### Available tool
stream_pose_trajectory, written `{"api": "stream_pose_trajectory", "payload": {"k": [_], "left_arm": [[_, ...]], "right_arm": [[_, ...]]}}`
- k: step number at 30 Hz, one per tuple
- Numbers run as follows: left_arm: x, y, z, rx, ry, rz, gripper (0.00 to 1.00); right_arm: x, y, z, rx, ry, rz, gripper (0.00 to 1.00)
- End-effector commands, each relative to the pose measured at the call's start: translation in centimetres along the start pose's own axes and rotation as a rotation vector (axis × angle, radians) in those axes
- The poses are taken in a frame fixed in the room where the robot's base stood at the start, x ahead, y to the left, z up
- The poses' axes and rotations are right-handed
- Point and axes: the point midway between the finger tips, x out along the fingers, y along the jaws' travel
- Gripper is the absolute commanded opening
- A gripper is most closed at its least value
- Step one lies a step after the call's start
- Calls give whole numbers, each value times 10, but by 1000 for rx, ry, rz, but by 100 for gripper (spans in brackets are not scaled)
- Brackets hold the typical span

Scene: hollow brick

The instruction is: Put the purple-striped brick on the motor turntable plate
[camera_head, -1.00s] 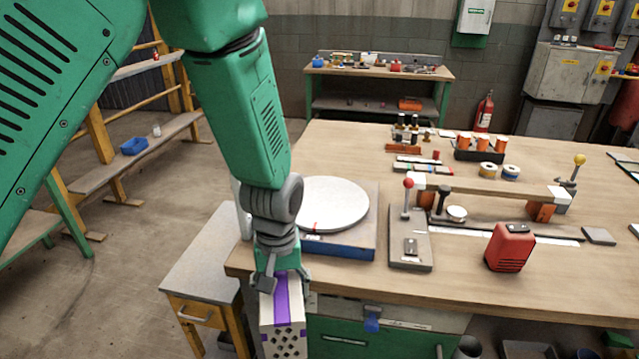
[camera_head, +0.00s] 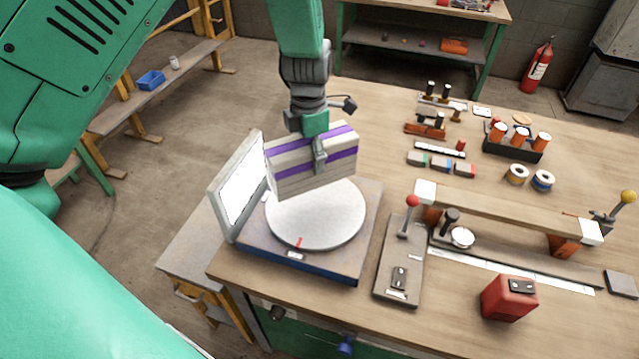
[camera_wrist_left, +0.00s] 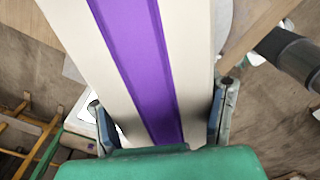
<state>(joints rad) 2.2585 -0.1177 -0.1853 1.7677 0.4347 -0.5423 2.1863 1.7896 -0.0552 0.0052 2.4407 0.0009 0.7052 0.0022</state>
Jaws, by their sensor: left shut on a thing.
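The purple-striped brick (camera_head: 300,178) is pale with purple bands and is held in my left gripper (camera_head: 318,150). It hangs over the back part of the round white turntable plate (camera_head: 318,222). I cannot tell whether its lower edge touches the plate. In the left wrist view the brick (camera_wrist_left: 118,60) fills the middle, with a finger of the left gripper (camera_wrist_left: 160,118) on each side. The plate sits on a grey and blue base, with a red mark near its front rim. My right gripper is not in view.
A white-faced panel (camera_head: 240,187) stands upright at the base's left edge, close to the brick. A lever fixture with a red knob (camera_head: 412,202) and a red box (camera_head: 508,298) stand to the right. Spools and orange-topped parts lie farther back. Bare tabletop lies behind the plate.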

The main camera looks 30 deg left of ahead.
Motion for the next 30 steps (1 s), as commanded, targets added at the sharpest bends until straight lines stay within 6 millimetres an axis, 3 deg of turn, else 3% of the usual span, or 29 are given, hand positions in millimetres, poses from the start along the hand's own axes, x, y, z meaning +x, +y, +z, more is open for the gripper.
{"api": "stream_pose_trajectory", "payload": {"k": [6,19,29,30], "left_arm": [[35,-3,3,-2,4,1,8],[83,3,0,0,1,-4,8],[93,1,1,0,3,0,8],[94,0,0,0,6,-2,74]], "right_arm": [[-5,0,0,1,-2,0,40],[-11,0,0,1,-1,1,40],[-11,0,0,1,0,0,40],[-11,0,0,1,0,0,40]]}}
